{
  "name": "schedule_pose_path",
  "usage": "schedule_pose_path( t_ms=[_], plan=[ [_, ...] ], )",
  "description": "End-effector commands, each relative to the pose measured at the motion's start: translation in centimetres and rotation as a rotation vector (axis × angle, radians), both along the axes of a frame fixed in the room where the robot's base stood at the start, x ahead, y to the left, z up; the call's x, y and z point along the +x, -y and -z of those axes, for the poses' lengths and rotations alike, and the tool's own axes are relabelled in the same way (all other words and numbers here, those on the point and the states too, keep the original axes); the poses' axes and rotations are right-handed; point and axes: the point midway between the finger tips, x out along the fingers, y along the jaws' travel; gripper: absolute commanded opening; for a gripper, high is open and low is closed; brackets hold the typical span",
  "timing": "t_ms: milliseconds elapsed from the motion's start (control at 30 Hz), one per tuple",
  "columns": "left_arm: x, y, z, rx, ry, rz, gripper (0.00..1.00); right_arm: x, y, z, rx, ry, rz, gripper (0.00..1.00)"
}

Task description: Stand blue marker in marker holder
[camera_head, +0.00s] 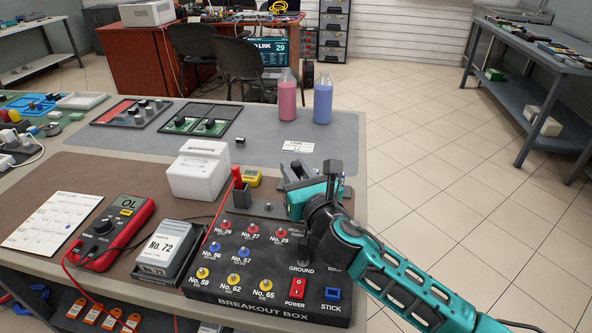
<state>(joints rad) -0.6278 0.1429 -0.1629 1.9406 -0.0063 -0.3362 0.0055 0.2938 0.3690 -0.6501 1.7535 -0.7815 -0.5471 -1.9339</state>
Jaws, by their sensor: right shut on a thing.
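My right gripper (290,181) is over the back right part of the black breakout box, its arm coming in from the lower right. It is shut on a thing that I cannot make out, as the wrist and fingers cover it. I cannot make out a blue marker anywhere in this view. No marker holder can be told for certain; a small dark block (242,197) with a red stick (237,176) upright in it is at the back left of the box, left of the gripper. My left gripper is not in view.
The breakout box (272,310) fills the table's front right. A red multimeter (112,232), a grey No. 72 case (163,255) and white boxes (196,172) are to its left. Pink (281,98) and blue (322,101) bottles stand behind.

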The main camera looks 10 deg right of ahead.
Motion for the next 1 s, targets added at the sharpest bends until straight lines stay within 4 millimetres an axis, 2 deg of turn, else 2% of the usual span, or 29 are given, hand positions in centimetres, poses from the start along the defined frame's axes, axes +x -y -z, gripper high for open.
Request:
schedule_pose_path(
  t_ms=[100, 133, 433, 600, 800, 1000],
  plan=[
    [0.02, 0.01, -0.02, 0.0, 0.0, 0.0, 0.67, 0.0, -0.01, -0.01, 0.0, 0.0, 0.0, 0.06],
    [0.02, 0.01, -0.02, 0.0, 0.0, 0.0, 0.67, 0.0, 0.0, -0.01, 0.0, 0.0, 0.0, 0.27],
    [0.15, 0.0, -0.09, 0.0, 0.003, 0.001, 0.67, 0.0, 0.0, -0.01, 0.0, 0.0, 0.0, 0.55],
    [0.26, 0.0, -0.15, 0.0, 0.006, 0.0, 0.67, 0.0, 0.01, -0.01, 0.0, 0.0, 0.0, 0.55],
    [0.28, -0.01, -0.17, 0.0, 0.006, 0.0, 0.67, 0.0, 0.01, 0.0, 0.0, 0.0, 0.0, 0.72],
    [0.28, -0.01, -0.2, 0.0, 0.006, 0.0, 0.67, -0.02, 0.01, -0.03, 0.0, 0.0, 0.0, 0.72]
  ],
)
